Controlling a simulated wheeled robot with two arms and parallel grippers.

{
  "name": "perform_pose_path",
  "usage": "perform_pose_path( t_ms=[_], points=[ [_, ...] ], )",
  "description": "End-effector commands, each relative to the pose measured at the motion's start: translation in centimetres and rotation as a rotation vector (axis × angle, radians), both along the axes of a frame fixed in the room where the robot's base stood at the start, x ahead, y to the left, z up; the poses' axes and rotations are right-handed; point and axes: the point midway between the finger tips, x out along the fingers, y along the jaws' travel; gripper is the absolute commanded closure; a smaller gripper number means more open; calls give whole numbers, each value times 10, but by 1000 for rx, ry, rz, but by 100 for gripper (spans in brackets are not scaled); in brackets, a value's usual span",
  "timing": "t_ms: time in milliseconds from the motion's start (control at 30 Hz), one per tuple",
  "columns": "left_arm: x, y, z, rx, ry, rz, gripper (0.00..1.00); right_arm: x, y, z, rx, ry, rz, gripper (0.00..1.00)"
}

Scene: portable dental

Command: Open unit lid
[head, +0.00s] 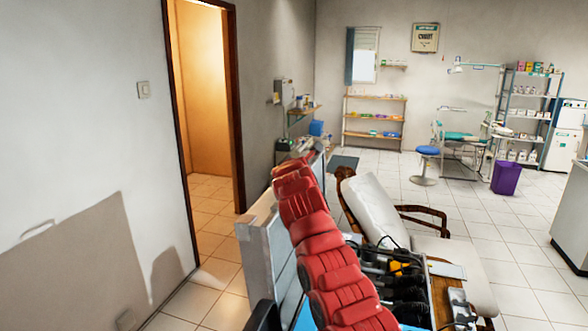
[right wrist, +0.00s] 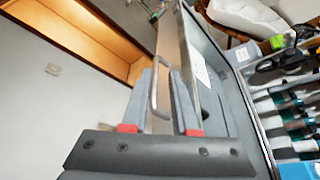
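The unit lid (head: 262,245) is a grey panel in a metal frame, raised on edge at the left of the unit in the head view. In the right wrist view, the lid (right wrist: 215,60) runs upward and carries a metal bar handle (right wrist: 155,98). My right gripper (right wrist: 161,72) has its two grey fingers apart, one on each side of the handle; firm contact does not show. The open unit (head: 437,300) holds dark instruments and hoses. My red right arm covers part of the lid and unit in the head view. My left gripper is not in view.
A cushioned wooden armchair (head: 372,210) stands close behind the unit. A white wall (head: 75,130) with a shadow on it and a doorway (head: 205,100) lie to the left.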

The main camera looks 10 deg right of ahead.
Motion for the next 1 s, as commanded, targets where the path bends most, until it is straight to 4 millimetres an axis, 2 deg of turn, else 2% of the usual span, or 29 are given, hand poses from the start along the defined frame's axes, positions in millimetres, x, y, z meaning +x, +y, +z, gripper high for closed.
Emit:
perform_pose_path(
  t_ms=[167,367,567,833,1000],
  points=[
    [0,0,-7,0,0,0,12,-8,1,0,-3,-1,-2,76],
    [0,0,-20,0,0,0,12,-32,8,5,4,-3,1,76],
    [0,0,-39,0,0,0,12,-66,18,15,1,-4,1,76],
    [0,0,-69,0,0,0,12,-125,34,32,2,-5,2,76],
    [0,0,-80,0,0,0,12,-150,40,41,0,-1,2,76]
  ],
)
